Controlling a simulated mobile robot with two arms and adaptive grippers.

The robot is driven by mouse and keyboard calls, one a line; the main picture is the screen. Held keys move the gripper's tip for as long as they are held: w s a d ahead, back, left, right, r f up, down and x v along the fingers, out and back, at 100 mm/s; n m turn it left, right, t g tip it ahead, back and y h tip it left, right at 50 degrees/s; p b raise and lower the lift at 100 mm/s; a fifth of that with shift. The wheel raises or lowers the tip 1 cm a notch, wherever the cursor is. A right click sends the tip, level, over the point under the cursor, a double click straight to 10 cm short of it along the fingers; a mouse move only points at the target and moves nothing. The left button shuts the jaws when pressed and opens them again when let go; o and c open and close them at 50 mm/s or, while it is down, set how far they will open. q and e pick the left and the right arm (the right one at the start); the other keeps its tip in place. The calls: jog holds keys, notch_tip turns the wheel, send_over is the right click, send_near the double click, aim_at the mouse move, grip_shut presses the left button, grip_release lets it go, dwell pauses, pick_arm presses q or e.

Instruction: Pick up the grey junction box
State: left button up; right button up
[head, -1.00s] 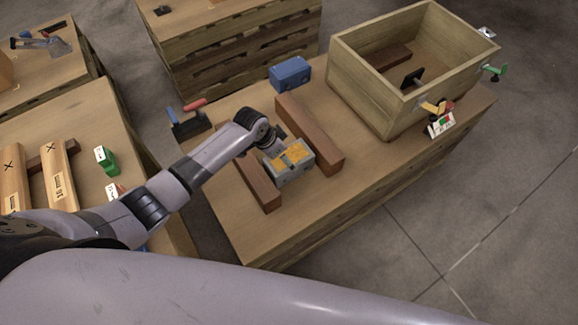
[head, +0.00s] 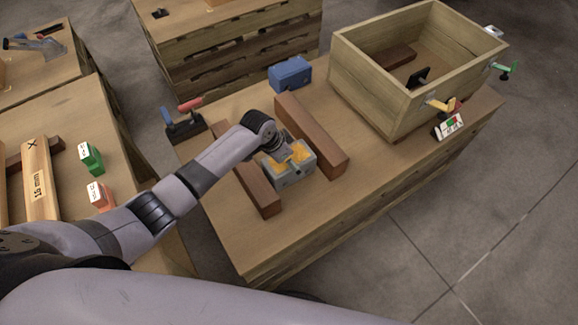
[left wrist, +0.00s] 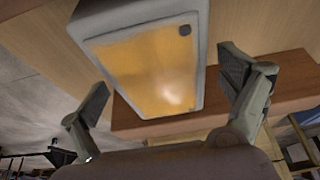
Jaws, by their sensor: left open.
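The grey junction box (head: 291,172) with an orange-yellow top sits on the wooden table between two brown wooden bars. In the left wrist view the box (left wrist: 152,62) fills the upper middle, its orange face towards the camera. My left gripper (head: 283,158) is at the box in the head view, coming down from the upper left. In the left wrist view its two fingers (left wrist: 168,92) are spread apart, one on each side of the box's near end. The left finger's gap to the box is hard to judge. My right gripper is not in view.
Brown bars flank the box on the left (head: 257,189) and right (head: 311,136). A blue box (head: 290,74) stands behind. A large wooden crate (head: 377,99) stands at the table's far right. The table's front right (head: 330,205) is clear.

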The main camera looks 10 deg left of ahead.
pick_arm(q)
jog(key=shift+f, duration=0.3)
dwell(0.4)
jog(key=shift+c, duration=0.5)
jog(key=c, duration=1.9)
jog(key=shift+w+r, duration=0.15)
jog(key=shift+c, duration=0.2)
jog(key=shift+r, duration=0.15)
